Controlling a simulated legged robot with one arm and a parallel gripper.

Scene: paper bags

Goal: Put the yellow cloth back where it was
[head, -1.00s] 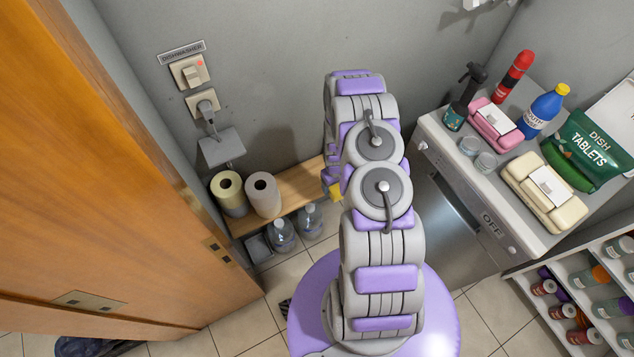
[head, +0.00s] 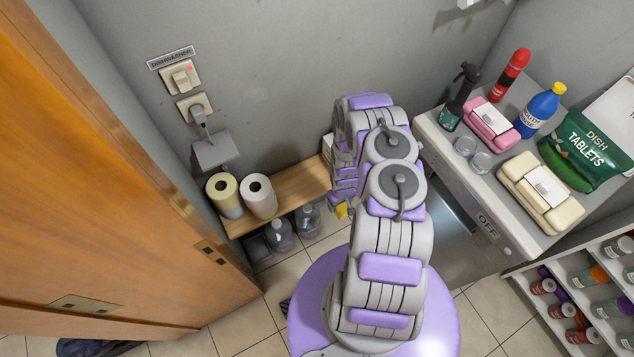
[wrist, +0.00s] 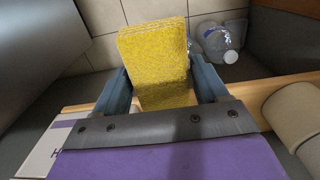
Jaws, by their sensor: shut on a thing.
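The yellow cloth (wrist: 155,60) is a flat, rough-textured rectangle in the middle of the wrist view. My gripper (wrist: 158,85) is shut on it, with one grey-blue finger on each side. In the head view, only a small yellow corner of the cloth (head: 341,211) shows beside my arm, near the right end of the wooden shelf (head: 292,190). My arm hides the gripper and most of the cloth there. In the wrist view, the wooden shelf (wrist: 262,92) lies below the cloth.
Two paper rolls (head: 258,196) stand on the shelf's left part; bare wood lies right of them. Clear bottles (head: 308,221) stand under the shelf. A white box (wrist: 65,137) is beside my gripper. The dishwasher (head: 440,220) is at right, the wooden door (head: 90,190) at left.

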